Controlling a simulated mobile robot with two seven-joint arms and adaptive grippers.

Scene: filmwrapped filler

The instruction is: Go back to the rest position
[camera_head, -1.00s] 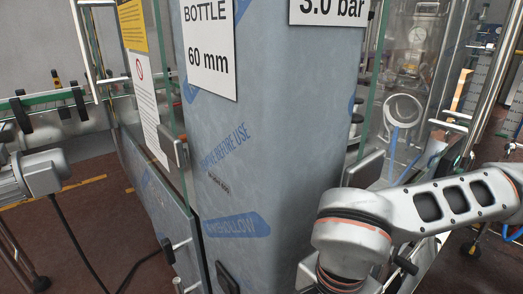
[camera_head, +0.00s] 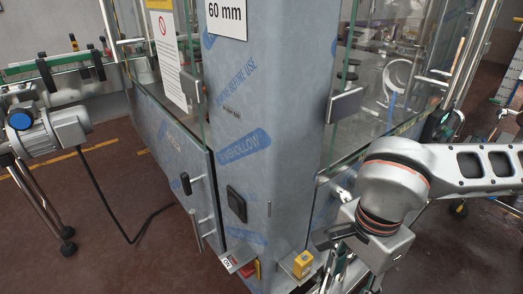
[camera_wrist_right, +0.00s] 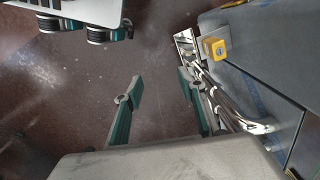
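My right arm comes in from the right in the head view, bends down at a silver joint with orange rings, and ends low beside the machine. My right gripper shows in the right wrist view (camera_wrist_right: 157,92) with its two teal fingers spread apart. Nothing is between them; brown floor lies beyond. The film-wrapped machine column (camera_head: 265,120) stands left of the arm in the head view. Its grey side (camera_wrist_right: 262,50) shows at the upper right of the right wrist view. My left arm and gripper are not in view.
A yellow block (camera_head: 303,264) sits on a bracket at the machine's foot, close to my right arm; it also shows in the right wrist view (camera_wrist_right: 215,47). A conveyor (camera_head: 62,65) with a motor (camera_head: 50,132) stands left.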

